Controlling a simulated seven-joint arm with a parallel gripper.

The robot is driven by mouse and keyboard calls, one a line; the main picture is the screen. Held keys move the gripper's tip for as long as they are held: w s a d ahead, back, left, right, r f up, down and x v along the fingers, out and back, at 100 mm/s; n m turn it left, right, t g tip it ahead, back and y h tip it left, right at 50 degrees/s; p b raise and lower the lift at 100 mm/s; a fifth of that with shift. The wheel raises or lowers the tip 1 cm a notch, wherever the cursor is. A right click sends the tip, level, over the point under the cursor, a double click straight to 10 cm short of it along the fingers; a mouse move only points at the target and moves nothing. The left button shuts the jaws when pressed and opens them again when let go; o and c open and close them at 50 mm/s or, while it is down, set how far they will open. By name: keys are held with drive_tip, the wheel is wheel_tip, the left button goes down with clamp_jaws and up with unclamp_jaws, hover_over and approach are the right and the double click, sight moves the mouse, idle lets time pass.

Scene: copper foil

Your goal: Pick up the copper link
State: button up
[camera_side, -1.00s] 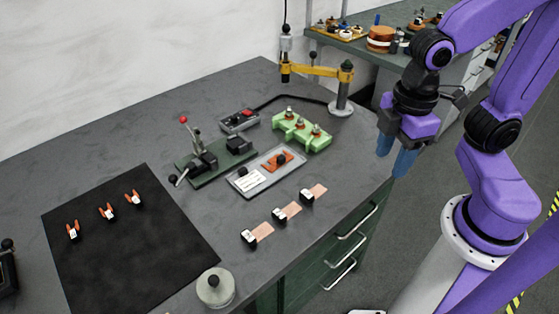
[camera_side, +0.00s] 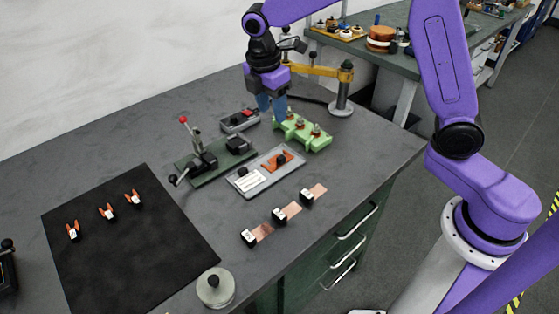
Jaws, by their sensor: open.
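A copper-coloured piece with a black knob (camera_side: 283,160), which looks like the copper link, lies at the right end of a grey tray (camera_side: 240,188). A white labelled card (camera_side: 250,179) lies in the tray's left part. My gripper (camera_side: 272,108) points down with its blue fingers apart and nothing visible between them. In the picture it is above the tray, by the left end of the green block (camera_side: 318,143). Its height above the table is hard to tell.
A green fixture with a red-knobbed lever (camera_side: 195,150) stands left of the tray. A yellow-armed post (camera_side: 345,90) stands behind. Copper strips with black-and-white clips (camera_side: 280,215) lie in front. A black mat (camera_side: 120,250) holds several small clips. A round weight (camera_side: 215,287) sits near the front edge.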

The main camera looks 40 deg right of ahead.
hover_over(281, 157)
drive_tip(key=a, duration=0.2)
drive_tip(key=f, duration=1.2)
drive_tip(key=shift+s+d+f, duration=0.1)
drive_tip(key=shift+d, duration=0.1)
drive_tip(key=shift+d+f, duration=0.25)
drive_tip(key=shift+f, duration=0.6)
drive_tip(key=shift+d+f, duration=0.2)
drive_tip(key=shift+f, duration=0.65)
drive_tip(key=shift+d+f, duration=0.25)
drive_tip(key=shift+f, duration=0.6)
clamp_jaws()
